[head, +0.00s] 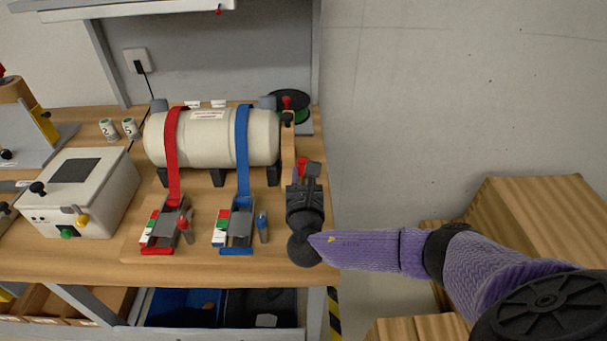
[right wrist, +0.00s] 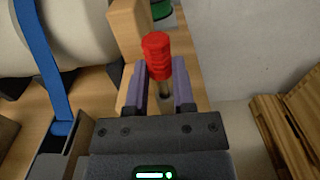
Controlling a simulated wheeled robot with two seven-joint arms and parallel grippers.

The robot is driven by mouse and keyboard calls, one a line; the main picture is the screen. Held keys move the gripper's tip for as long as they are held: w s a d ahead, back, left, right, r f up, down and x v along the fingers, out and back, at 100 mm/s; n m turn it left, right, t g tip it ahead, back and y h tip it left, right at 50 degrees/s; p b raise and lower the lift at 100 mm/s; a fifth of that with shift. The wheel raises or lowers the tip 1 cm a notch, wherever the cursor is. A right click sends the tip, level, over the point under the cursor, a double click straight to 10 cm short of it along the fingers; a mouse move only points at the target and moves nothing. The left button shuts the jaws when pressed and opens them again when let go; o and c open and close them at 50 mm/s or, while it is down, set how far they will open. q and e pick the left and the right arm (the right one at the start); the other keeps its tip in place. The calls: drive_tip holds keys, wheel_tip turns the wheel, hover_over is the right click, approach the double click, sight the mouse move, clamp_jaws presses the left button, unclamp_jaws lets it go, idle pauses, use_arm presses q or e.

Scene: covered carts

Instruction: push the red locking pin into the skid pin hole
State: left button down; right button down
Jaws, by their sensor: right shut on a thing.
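The red locking pin (right wrist: 157,55) has a ribbed red head and a metal shank that shows below it in the right wrist view. My right gripper (right wrist: 162,90) is shut on the pin, with one purple finger on each side. In the head view the right gripper (head: 304,178) is at the right end of the tank skid, and a bit of the red pin (head: 302,166) shows beside it. A round dark spot lies below the shank between the fingers; I cannot tell whether it is the pin hole or whether the pin touches it. My left gripper is not in view.
A cream tank (head: 210,140) is held by a red strap (head: 170,160) and a blue strap (head: 242,150) with ratchets in front. A wooden post (head: 288,150) stands close left of my right gripper. A green spool (head: 292,108) is behind. Wooden crates (head: 540,225) stand at right.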

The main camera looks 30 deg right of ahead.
drive_tip(key=shift+f+b, duration=0.3)
drive_tip(key=shift+f, duration=0.15)
drive_tip(key=shift+c, duration=1.9)
unclamp_jaws()
drive_tip(key=shift+s, duration=0.1)
drive_tip(key=p+v, duration=0.2)
drive_tip(key=v, duration=0.7)
drive_tip(key=shift+p, duration=0.3)
drive_tip(key=shift+s+a, duration=0.2)
drive_tip(key=shift+s, duration=0.2)
